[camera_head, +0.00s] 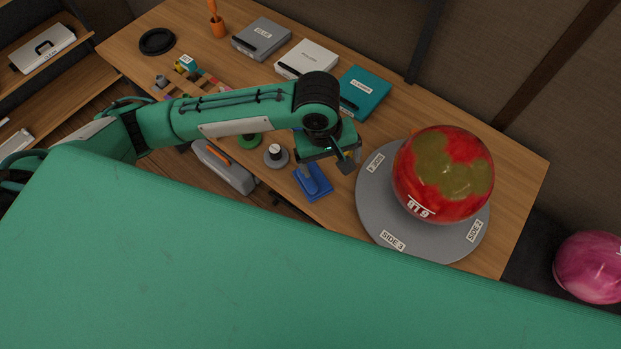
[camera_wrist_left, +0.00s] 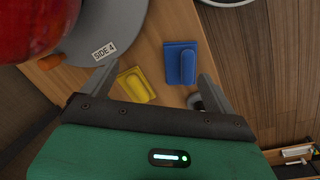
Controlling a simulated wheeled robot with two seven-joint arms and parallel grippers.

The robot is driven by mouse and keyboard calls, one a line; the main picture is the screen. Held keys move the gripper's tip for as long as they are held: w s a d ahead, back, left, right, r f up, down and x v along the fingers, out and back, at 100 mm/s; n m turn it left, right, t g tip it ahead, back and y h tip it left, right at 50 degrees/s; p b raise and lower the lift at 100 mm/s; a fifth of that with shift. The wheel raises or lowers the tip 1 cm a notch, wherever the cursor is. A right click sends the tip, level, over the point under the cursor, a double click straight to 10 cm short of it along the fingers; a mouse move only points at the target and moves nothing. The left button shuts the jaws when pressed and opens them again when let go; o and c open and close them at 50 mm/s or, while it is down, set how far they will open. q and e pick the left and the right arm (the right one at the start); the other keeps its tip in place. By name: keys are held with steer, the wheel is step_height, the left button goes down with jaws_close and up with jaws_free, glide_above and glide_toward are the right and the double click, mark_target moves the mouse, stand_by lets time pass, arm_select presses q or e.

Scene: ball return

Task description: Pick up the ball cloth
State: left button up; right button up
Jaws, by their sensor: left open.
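My left gripper (camera_head: 325,163) is open and empty above the table's front part. In the left wrist view, its fingers (camera_wrist_left: 158,84) are spread wide apart. A flat blue piece (camera_wrist_left: 181,63) with a raised strip lies beyond and between the fingers; it also shows just below the gripper in the head view (camera_head: 315,182). A yellow folded piece (camera_wrist_left: 135,86) lies near the other finger; I cannot make it out in the head view. No label shows which one is the ball cloth. My right gripper is not in view.
A red and olive ball (camera_head: 445,165) sits on a round grey turntable (camera_head: 375,215) right of the gripper. Teal (camera_head: 364,92), white (camera_head: 306,60) and grey (camera_head: 262,38) boxes stand along the back. A small grey round item (camera_head: 276,157) lies left of the blue piece.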

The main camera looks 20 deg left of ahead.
arm_select(q)
steer(key=w+a+r+n+y, duration=0.1)
steer(key=a+n+y, duration=0.1)
steer(key=a+n, duration=0.15)
glide_above(313, 175)
steer(key=s, duration=0.2)
steer(key=shift+g, duration=0.3)
steer(key=f, duration=0.8)
steer(key=shift+w+d+f, duration=0.1)
steer(key=shift+w+d, duration=0.1)
steer(key=shift+w, duration=0.05)
steer(key=shift+m, duration=0.25)
steer(key=shift+w+f+p, duration=0.1)
steer(key=shift+f+p, duration=0.7)
steer(key=shift+f, duration=1.9)
steer(key=shift+c, duration=0.2)
steer(key=c, duration=1)
